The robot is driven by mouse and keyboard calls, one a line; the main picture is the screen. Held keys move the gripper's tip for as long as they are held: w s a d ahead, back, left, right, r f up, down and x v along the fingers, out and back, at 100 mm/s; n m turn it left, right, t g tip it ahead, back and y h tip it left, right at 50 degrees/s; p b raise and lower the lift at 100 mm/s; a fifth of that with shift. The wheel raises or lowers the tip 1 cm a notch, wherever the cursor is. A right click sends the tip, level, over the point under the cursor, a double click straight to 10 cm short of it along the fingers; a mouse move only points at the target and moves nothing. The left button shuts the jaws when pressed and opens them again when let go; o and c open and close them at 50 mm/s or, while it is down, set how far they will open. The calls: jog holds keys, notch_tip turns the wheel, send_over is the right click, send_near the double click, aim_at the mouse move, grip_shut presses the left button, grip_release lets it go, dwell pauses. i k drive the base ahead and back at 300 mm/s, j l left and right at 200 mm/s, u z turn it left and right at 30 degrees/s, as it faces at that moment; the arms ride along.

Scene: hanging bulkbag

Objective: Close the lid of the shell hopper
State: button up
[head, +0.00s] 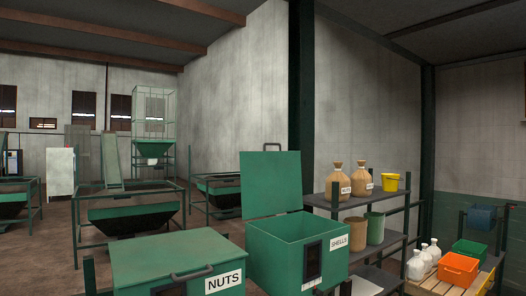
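The shell hopper (290,240) is a green box with a white label reading SHELLS, in the lower middle of the head view. Its lid (272,185) stands up, open, at the back edge of the box, with a dark handle at its top. The hopper's interior shows partly from above. A second green box, the nuts hopper (180,265), is to its left and nearer, with its lid down and a dark handle on it. My gripper is not in view.
A dark shelf (345,202) right of the shell hopper holds tied sacks, a yellow bucket (390,182) and other containers. A dark post rises behind the hopper. Green machines stand at the back left.

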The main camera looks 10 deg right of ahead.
aim_at(271, 182)
jog(key=i+l+u, duration=0.25)
jog(key=i+l, duration=0.25)
jog(key=l, duration=0.15)
jog(key=i+l+u, duration=0.15)
jog(key=l, duration=0.25)
jog(key=i+l+u, duration=0.25)
jog(key=i+l, duration=0.2)
jog(key=l, duration=0.35)
